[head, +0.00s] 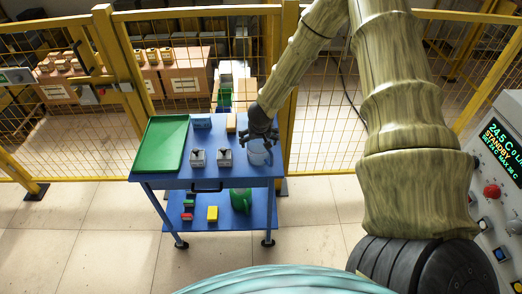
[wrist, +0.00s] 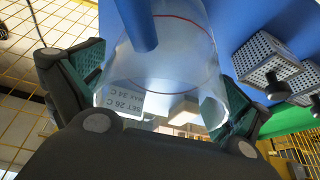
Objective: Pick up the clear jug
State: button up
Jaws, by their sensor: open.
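The clear jug (head: 260,153) stands near the right edge of the blue cart's top. In the wrist view the jug (wrist: 165,55) fills the middle, see-through, with a red line round it. A label with upside-down text, "SET 26 C", shows at its lower left. My gripper (head: 263,134) is over the jug in the head view and hides part of it. In the wrist view my gripper (wrist: 163,82) is open, with one green-padded finger on each side of the jug. I cannot tell whether either finger touches it.
Two grey perforated blocks (head: 224,157) stand left of the jug, close by. A green tray (head: 163,144) covers the cart's left side. A green can (head: 240,200) and a yellow block (head: 212,213) are on the lower shelf. A yellow fence (head: 330,130) runs behind; a control panel (head: 500,150) stands right.

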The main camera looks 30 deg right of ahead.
jog(key=c, duration=0.9)
jog(key=shift+r, duration=0.15)
jog(key=s+a+r+b, duration=0.2)
jog(key=s+a+b, duration=0.15)
jog(key=s, duration=0.35)
jog(key=s+a+r+b, duration=0.3)
jog(key=s+b, duration=0.1)
jog(key=s, duration=0.3)
jog(key=w+a+f+n, duration=0.1)
jog(key=a+f, duration=0.1)
jog(key=a, duration=0.4)
jog(key=w+a+f+n+y, duration=0.1)
jog(key=a+f+n, duration=0.1)
jog(key=a, duration=0.5)
jog(key=w+a+f+n+y, duration=0.1)
jog(key=a+f+n, duration=0.1)
jog(key=a+f, duration=0.2)
jog(key=shift+a+t, duration=0.3)
jog(key=shift+a, duration=0.85)
jog(key=shift+s, duration=0.1)
